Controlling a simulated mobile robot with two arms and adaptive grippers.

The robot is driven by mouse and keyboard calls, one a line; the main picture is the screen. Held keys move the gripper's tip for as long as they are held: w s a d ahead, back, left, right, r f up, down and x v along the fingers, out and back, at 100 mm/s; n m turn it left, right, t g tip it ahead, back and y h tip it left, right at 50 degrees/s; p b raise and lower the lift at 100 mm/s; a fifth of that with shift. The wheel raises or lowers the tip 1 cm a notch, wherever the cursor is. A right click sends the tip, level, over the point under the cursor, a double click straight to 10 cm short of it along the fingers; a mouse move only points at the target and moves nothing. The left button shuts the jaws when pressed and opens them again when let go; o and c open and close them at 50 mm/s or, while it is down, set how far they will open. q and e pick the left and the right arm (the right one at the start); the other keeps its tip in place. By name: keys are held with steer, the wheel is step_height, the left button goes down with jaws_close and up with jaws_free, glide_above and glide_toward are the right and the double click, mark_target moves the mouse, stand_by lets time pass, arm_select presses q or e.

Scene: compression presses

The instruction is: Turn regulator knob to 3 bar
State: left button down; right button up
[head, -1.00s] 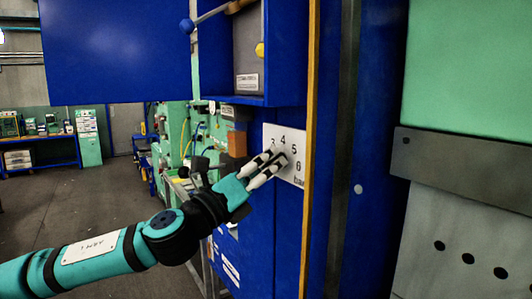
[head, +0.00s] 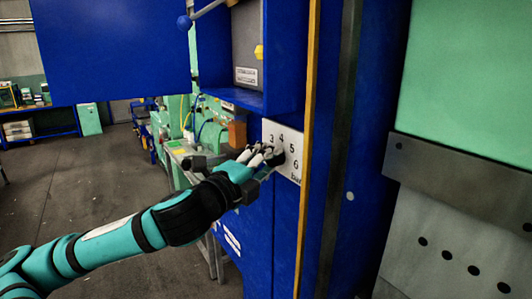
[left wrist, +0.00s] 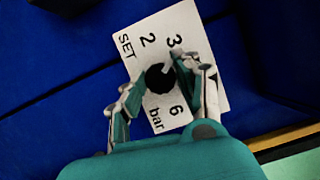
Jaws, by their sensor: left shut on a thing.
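The regulator dial plate (head: 293,137) is white with black numbers and the word bar, fixed to a blue press panel. It also shows turned in the left wrist view (left wrist: 190,20), with SET, 2, 3, 6 and bar readable. The black regulator knob (left wrist: 157,79) sits in the middle of the plate. A small pale mark at its edge lies on the side toward the 3; its exact reading is unclear. My left gripper (head: 270,156) is shut on the knob, with one finger on each side in the left wrist view (left wrist: 160,76). My right gripper is out of view.
A blue box housing (head: 245,98) with a lever and blue ball stands above the plate. A yellow vertical strip (head: 309,90) runs close to its right. A large blue panel (head: 110,50) hangs upper left. The floor (head: 70,180) at left is open.

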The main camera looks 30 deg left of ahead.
arm_select(q)
steer(key=shift+n+p, duration=0.3)
steer(key=shift+n, duration=0.2)
steer(key=c, duration=0.9)
jaws_free()
steer(key=shift+c, duration=0.2)
